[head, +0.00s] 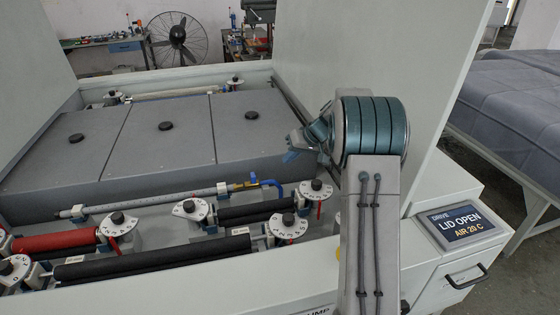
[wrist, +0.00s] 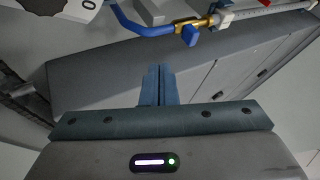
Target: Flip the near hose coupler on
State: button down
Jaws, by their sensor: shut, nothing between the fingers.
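The near hose coupler (head: 243,185) is a small brass fitting between a blue hose elbow (head: 270,185) and a pale ribbed pipe (head: 150,198), along the near side of the grey covers. In the wrist view the brass coupler (wrist: 201,22) is at the top right of centre, with a blue lever (wrist: 190,37) on it. The blue hose (wrist: 140,27) curves off to its left. My gripper (head: 291,157) is above and to the right of the coupler in the head view, apart from it. Its blue fingers (wrist: 158,70) are together and empty.
Grey covers (head: 165,125) with black knobs fill the machine bed. Rollers, red (head: 55,242) and black (head: 150,258), with white numbered dials (head: 289,226), lie in front. Raised lid panels stand left and right. A display (head: 459,224) reads LID OPEN.

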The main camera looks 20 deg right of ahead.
aim_at(255, 181)
jog(key=w+a+f+p, duration=0.1)
jog(key=a+f, duration=0.1)
jog(key=w+a+f+p, duration=0.1)
jog(key=a+f+p, duration=0.1)
jog(key=a, duration=0.1)
jog(key=w+a+f+p, duration=0.1)
jog(key=a+f, duration=0.1)
jog(key=shift+a+f, duration=0.25)
jog(key=shift+w+a+f, duration=0.1)
jog(key=shift+a+f, duration=0.05)
jog(key=shift+a, duration=0.15)
jog(key=shift+f, duration=0.1)
